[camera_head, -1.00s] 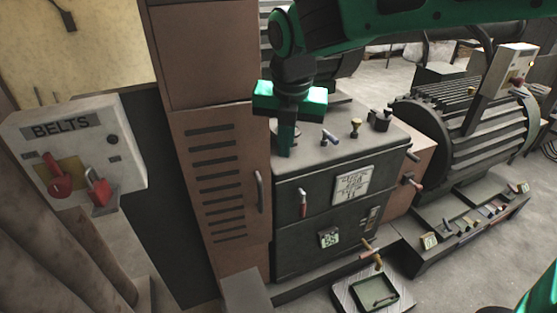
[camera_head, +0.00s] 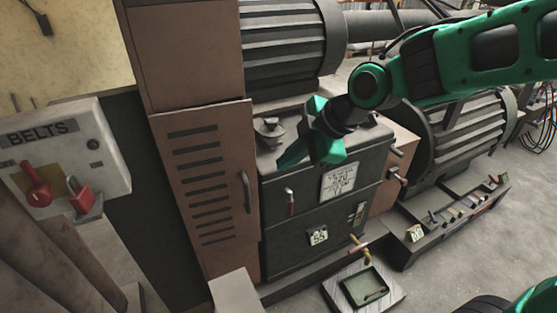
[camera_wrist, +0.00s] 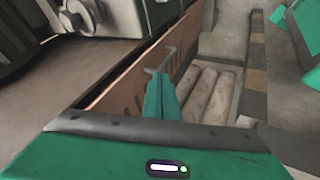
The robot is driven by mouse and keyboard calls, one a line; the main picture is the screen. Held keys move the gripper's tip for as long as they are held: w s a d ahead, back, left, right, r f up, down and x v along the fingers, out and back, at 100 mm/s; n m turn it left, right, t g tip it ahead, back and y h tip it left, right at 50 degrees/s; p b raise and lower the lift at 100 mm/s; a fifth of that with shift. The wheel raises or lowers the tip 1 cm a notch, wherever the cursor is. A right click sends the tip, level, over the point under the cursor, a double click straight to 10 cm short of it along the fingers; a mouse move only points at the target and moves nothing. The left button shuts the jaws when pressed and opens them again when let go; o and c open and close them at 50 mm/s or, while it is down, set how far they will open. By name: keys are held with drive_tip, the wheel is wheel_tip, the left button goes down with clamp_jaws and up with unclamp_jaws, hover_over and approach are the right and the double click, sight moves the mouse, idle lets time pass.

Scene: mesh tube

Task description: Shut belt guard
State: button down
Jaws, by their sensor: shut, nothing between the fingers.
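The belt guard (camera_head: 210,195) is a brown slatted door on the tall brown cabinet, left of the dark green machine. Its upright grey handle (camera_head: 246,191) is near its right edge. The door's top edge seems to stand slightly proud; I cannot tell how far it is open. My gripper (camera_head: 285,162) is shut and empty, above the green machine's left end, right of the handle, fingers tilted down and left. In the wrist view the green fingers (camera_wrist: 160,95) appear just in front of the handle (camera_wrist: 160,62); contact is unclear. Beyond is the brown door (camera_wrist: 130,82), seen steeply.
A BELTS switch box (camera_head: 70,160) with a red lever and red padlock stands at left, above thick pipes (camera_head: 50,255). The green machine (camera_head: 320,215) stands right of the door. A small tray (camera_head: 365,287) is on the floor in front. A ribbed motor (camera_head: 285,45) is behind.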

approach(254, 174)
wheel_tip(254, 174, down, 4)
drive_tip(key=s+a, duration=0.1)
drive_tip(key=s, duration=0.2)
drive_tip(key=shift+w+a+r, duration=0.1)
drive_tip(key=shift+w+a, duration=0.1)
drive_tip(key=shift+w, duration=0.55)
drive_tip(key=shift+w+a, duration=0.25)
drive_tip(key=shift+w, duration=0.45)
drive_tip(key=shift+w+a+r, duration=0.1)
drive_tip(key=shift+w+a, duration=0.1)
drive_tip(key=shift+w, duration=0.55)
drive_tip(key=shift+w, duration=0.1)
drive_tip(key=w, duration=0.1)
drive_tip(key=w+n, duration=0.1)
drive_tip(key=w, duration=0.1)
drive_tip(key=shift+a+n+g+y, duration=0.3)
drive_tip(key=shift+a+n+g, duration=0.05)
drive_tip(key=shift+n+g, duration=0.05)
drive_tip(key=shift+w+r, duration=0.1)
